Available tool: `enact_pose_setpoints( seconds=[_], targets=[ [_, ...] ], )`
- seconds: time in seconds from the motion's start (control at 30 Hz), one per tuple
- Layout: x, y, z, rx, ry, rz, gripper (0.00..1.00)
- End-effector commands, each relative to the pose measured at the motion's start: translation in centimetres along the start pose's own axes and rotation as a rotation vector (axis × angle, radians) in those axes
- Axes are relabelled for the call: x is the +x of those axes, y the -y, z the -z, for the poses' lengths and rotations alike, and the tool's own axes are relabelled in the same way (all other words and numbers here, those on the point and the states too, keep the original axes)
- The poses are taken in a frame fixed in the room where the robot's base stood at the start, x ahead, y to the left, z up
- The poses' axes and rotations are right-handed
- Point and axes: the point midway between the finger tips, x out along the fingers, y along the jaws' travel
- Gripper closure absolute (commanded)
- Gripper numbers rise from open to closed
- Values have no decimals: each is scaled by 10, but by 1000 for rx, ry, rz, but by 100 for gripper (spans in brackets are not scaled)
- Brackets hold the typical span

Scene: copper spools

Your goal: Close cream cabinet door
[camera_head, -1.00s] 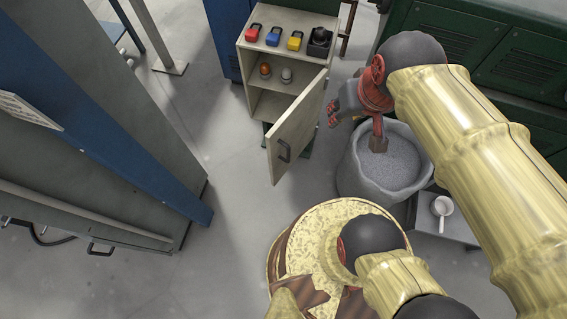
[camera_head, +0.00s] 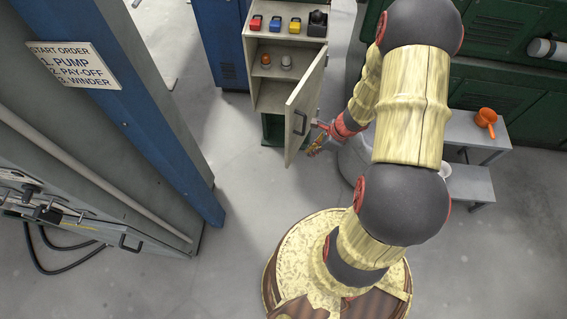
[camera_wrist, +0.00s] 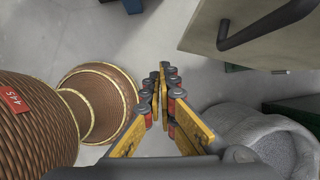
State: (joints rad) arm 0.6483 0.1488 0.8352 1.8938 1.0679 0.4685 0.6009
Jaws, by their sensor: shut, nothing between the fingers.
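The cream cabinet (camera_head: 262,50) stands at the top middle of the head view, its interior shelves showing. Its door (camera_head: 305,98) is swung well open toward me, hinged on the right, with a dark handle (camera_head: 299,122) near its free edge. In the wrist view the door (camera_wrist: 214,22) is at the upper right, with its handle (camera_wrist: 268,24) close. My gripper (camera_head: 314,149) is shut and empty, low beside the door's outer right side in the head view. In the wrist view the fingertips (camera_wrist: 164,70) point left of the door, apart from it in the picture.
A grey sack (camera_head: 353,160) stands right of the door, partly behind my arm; it also shows in the wrist view (camera_wrist: 262,135). Wound spools (camera_wrist: 105,95) are at the wrist view's left. A blue post (camera_head: 150,120) stands left. Floor between post and door is clear.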

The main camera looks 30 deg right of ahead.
Motion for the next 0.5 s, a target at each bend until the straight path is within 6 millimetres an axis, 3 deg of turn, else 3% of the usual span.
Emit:
enact_pose_setpoints(
  seconds=[0.03,0.1,0.33,0.5],
  targets=[
    [-3,18,1,74,-8,45,100],
    [-5,29,4,166,-17,81,100],
    [2,32,9,246,-28,95,100],
    [27,33,10,244,-28,92,100]
  ],
)
